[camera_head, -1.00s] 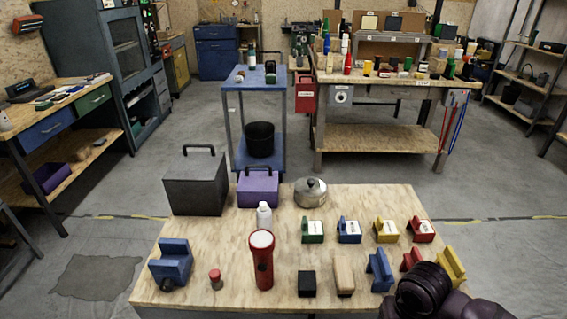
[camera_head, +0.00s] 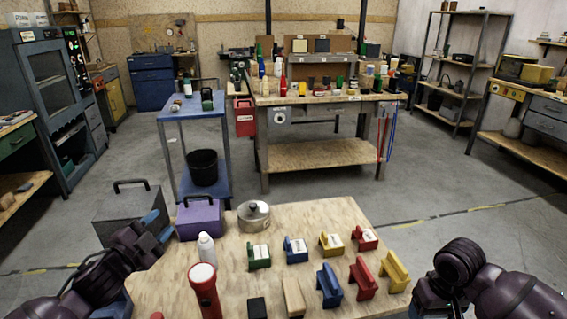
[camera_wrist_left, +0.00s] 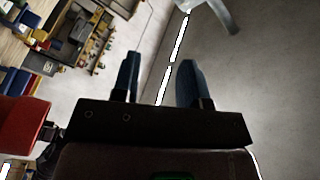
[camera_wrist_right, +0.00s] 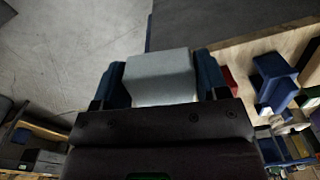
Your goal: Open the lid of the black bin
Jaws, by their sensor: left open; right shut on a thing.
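The black bin (camera_head: 128,213), a dark grey box with a handle (camera_head: 131,184) on top, stands at the table's back left. Its lid looks closed, and my left arm hides part of its front right. My left gripper (camera_head: 156,226) is in front of the bin's right side, its blue fingers near the box; whether they touch cannot be told. In the left wrist view the left gripper (camera_wrist_left: 158,84) is open, with only floor between its fingers. In the right wrist view my right gripper (camera_wrist_right: 165,82) is shut on a pale grey block (camera_wrist_right: 160,68).
A purple box (camera_head: 199,218) with a handle stands right of the bin, beside a metal pot (camera_head: 253,216). A white bottle (camera_head: 206,249) and red flashlight (camera_head: 205,291) stand in front. Several coloured blocks fill the table's right side. A blue cart (camera_head: 190,112) stands behind.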

